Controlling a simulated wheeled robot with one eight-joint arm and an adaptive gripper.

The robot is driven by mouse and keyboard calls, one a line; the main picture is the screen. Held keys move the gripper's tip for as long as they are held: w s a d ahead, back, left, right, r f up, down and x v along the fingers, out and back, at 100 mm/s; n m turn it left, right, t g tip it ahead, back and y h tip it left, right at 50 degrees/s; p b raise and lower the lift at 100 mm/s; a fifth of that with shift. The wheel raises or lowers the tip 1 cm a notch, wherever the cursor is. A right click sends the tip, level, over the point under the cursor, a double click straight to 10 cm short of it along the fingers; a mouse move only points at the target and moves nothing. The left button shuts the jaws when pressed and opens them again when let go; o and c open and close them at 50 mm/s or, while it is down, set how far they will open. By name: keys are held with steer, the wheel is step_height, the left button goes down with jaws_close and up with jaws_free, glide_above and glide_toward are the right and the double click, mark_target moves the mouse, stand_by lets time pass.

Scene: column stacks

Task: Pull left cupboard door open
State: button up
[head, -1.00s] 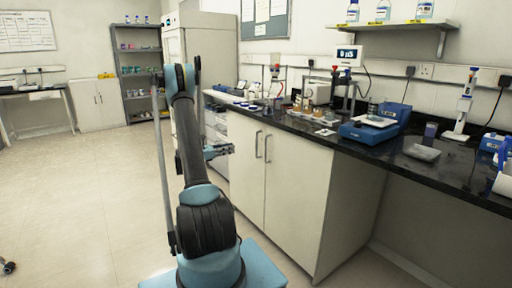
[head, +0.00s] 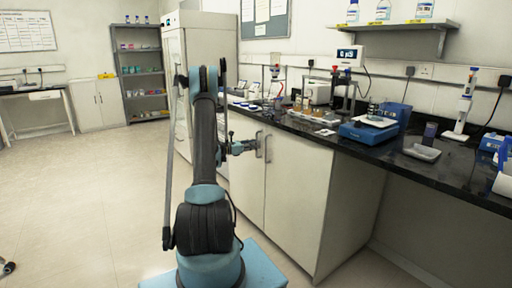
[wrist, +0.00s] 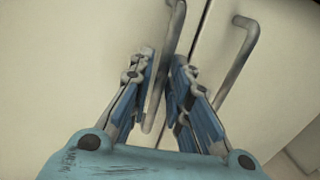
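The left cupboard door (head: 246,190) is a cream panel and looks closed, level with the right door (head: 290,200). Its upright metal bar handle (wrist: 166,65) runs between the fingers of my gripper (wrist: 163,55) in the wrist view. The fingers stand apart on either side of the bar, and I see no clear grip on it. In the head view my gripper (head: 250,146) is at the left handle (head: 260,145), with my arm hiding part of the door's left side. The right door's handle (wrist: 238,65) is just right of the fingers.
A black worktop (head: 330,133) with lab equipment, including a blue balance (head: 370,131), runs above the cupboard. A tall white cabinet (head: 205,55) stands behind my arm. The floor (head: 90,200) on the left is clear.

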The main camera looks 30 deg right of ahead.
steer(key=shift+d, duration=0.65)
jaws_close()
steer(key=shift+s+a, duration=0.1)
steer(key=shift+a, duration=0.05)
